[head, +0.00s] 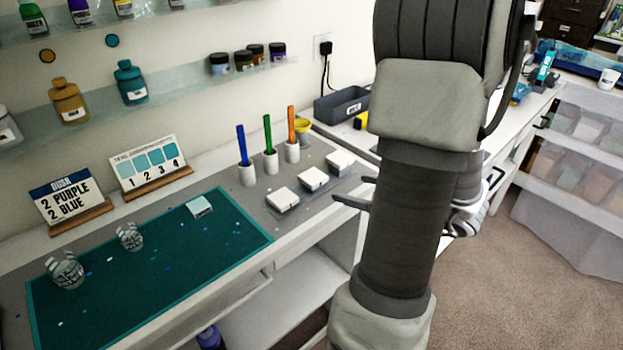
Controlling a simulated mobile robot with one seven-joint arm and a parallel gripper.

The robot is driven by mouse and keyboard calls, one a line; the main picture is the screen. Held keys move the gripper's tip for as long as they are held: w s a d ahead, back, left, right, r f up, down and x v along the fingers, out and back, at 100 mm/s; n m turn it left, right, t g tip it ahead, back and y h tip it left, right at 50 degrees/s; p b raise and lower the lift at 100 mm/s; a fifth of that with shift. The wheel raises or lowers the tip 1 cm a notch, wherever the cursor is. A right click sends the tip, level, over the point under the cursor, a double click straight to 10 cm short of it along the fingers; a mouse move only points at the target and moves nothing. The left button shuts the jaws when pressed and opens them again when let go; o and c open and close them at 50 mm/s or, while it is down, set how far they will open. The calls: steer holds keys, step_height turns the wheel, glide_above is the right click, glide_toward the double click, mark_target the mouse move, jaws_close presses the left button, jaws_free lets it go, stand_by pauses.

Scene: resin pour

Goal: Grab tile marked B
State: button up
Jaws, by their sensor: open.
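Three white square tiles sit in a row on the grey mat: a near one (282,200), a middle one (313,179) and a far one (340,162). Their markings are too small to read, so I cannot tell which is marked B. My gripper (350,189) is open and empty, just right of the row, its fingers pointing left toward the tiles. My arm hides most of the gripper's body. A pale tile with a teal edge (199,207) lies on the green mat.
Three white holders with blue (243,145), green (268,135) and orange (291,126) sticks stand behind the tiles. Two clear cups (67,271) (130,237) stand on the green mat (160,285). Two signs stand at the back.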

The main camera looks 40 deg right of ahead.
glide_toward(314, 177)
steer(key=x, duration=0.2)
steer(key=shift+w+a+f+b, duration=0.15)
steer(key=shift+w+f+b, duration=0.15)
steer(key=shift+f, duration=0.1)
steer(key=shift+r+x, duration=0.1)
steer(key=shift+x, duration=1.25)
steer(key=shift+r+x, duration=0.15)
steer(key=shift+x, duration=1.2)
steer(key=shift+w, duration=0.1)
steer(key=c, duration=1.4)
